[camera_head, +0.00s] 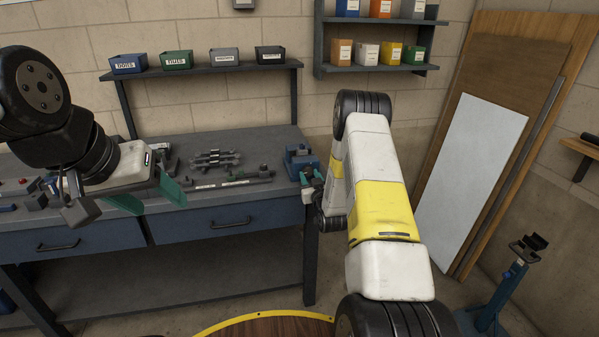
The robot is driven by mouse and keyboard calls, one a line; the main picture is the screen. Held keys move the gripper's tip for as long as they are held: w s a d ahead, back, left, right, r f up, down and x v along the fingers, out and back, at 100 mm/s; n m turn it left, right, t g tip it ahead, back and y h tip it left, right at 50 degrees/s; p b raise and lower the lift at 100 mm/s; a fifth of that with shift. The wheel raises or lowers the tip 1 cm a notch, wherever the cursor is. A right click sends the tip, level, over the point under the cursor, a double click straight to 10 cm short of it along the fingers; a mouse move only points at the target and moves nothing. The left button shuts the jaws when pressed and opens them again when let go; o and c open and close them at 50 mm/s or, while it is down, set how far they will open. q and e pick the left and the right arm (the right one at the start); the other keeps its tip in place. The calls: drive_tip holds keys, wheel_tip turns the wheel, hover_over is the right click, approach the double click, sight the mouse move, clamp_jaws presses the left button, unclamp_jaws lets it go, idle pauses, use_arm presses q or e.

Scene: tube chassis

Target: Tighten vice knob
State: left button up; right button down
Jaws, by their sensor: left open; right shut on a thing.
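The blue vice (301,160) stands at the right end of the workbench (255,141). My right gripper (312,184) is at the vice's front side, near the bench's right corner. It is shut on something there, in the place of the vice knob. The knob itself is too small and too covered to make out. My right forearm hides part of the hand. My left gripper (150,198), with green fingers, is open and empty in front of the bench's left part, well away from the vice.
Dark metal tube parts (215,159) and a long bar (230,182) lie on the bench left of the vice. Small tools (30,190) lie at its left. Labelled bins (177,60) stand on the shelf behind. A blue stand (512,275) is on the floor at right.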

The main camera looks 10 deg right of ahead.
drive_tip(key=m, duration=0.6)
drive_tip(key=shift+s+f+m, duration=0.15)
drive_tip(key=shift+f+m, duration=0.1)
drive_tip(key=shift+m, duration=0.05)
drive_tip(key=m, duration=0.6)
drive_tip(key=shift+a+r, duration=0.1)
drive_tip(key=shift+a, duration=0.05)
drive_tip(key=m, duration=0.6)
drive_tip(key=shift+r+m, duration=0.1)
drive_tip(key=shift+m, duration=0.3)
drive_tip(key=m, duration=0.6)
drive_tip(key=shift+r, duration=0.1)
drive_tip(key=c, duration=0.9)
unclamp_jaws()
drive_tip(key=shift+r, duration=0.15)
